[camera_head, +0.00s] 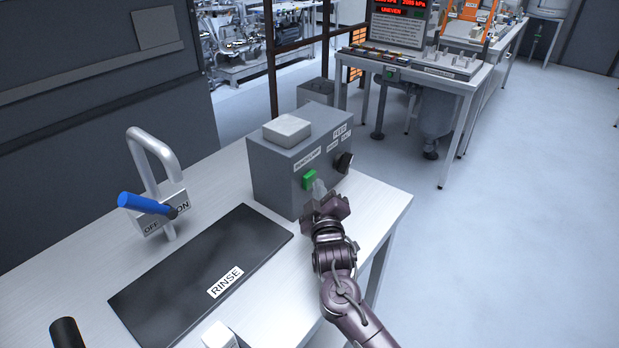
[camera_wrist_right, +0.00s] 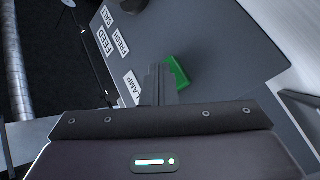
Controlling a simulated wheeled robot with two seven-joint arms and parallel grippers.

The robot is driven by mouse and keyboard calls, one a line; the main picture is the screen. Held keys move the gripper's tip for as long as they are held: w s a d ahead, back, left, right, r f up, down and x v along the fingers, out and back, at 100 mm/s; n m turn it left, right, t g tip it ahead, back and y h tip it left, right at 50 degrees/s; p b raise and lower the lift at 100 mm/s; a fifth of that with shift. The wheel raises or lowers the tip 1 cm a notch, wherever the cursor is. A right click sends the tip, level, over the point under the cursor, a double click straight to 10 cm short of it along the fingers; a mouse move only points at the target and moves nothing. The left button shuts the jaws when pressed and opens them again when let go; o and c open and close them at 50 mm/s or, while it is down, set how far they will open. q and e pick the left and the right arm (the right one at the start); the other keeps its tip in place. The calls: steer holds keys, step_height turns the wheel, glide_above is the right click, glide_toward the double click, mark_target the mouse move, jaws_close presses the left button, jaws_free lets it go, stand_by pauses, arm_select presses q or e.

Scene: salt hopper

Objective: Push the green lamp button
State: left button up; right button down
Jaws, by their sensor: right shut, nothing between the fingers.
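The green lamp button (camera_head: 309,180) is on the front face of a grey box (camera_head: 270,172) on the table. In the right wrist view the green button (camera_wrist_right: 179,72) shows just right of my fingertips. My right gripper (camera_head: 319,187) is shut and empty, close in front of the box face and just right of the button. In the right wrist view its shut fingers (camera_wrist_right: 158,82) are beside the button and partly cover the panel by the LAMP label (camera_wrist_right: 131,88). I cannot tell whether they touch the panel.
A dark knob (camera_head: 344,162) is on the same face, to the right. A white block (camera_head: 287,130) lies on the box. A black RINSE mat (camera_head: 185,280), a faucet (camera_head: 150,160) with a blue lever (camera_head: 140,203) and a white block (camera_head: 219,336) are on the table (camera_head: 385,208).

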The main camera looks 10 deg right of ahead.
steer(key=shift+s, duration=0.1)
steer(key=shift+d, duration=0.1)
steer(key=shift+s+d+p, duration=2.05)
steer(key=shift+s+d, duration=0.05)
steer(key=shift+s, duration=0.05)
